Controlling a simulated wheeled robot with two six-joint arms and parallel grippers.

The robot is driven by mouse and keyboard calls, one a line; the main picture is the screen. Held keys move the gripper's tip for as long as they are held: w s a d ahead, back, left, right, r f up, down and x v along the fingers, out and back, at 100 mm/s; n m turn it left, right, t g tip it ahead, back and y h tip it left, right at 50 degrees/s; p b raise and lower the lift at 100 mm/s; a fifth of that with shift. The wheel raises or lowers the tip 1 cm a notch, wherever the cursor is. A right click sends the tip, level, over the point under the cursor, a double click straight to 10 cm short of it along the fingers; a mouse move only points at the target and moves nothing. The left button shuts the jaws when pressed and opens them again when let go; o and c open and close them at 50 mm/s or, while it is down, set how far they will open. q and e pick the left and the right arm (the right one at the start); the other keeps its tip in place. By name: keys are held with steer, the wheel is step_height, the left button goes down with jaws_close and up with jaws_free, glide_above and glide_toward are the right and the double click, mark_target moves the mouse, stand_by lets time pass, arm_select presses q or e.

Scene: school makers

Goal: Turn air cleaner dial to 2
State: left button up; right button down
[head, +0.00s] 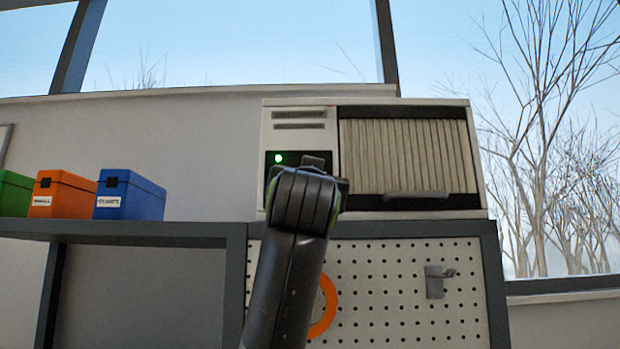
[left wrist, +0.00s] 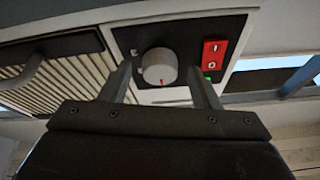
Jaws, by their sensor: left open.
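The air cleaner (head: 300,140) is a white box with a beige pleated filter front, standing on a grey bench. Its black control panel (head: 268,178) is mostly behind my left arm, and the dial is hidden there. In the left wrist view the dial (left wrist: 158,62) is a round light-grey knob with a red mark on its rim, at the lower edge in that picture. My left gripper (left wrist: 159,70) is open, with one finger on each side of the dial. I cannot tell whether either finger touches it. The scale numbers are too small to read. My right gripper is not in view.
A red rocker switch (left wrist: 214,52) and a lit green lamp (left wrist: 208,79) sit beside the dial; the lamp also shows in the head view (head: 278,158). Blue (head: 145,198), orange (head: 62,193) and green boxes stand to the left. A pegboard (head: 385,285) is below.

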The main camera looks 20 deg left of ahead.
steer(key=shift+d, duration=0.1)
arm_select(q)
steer(key=shift+c, duration=1)
steer(key=c, duration=0.8)
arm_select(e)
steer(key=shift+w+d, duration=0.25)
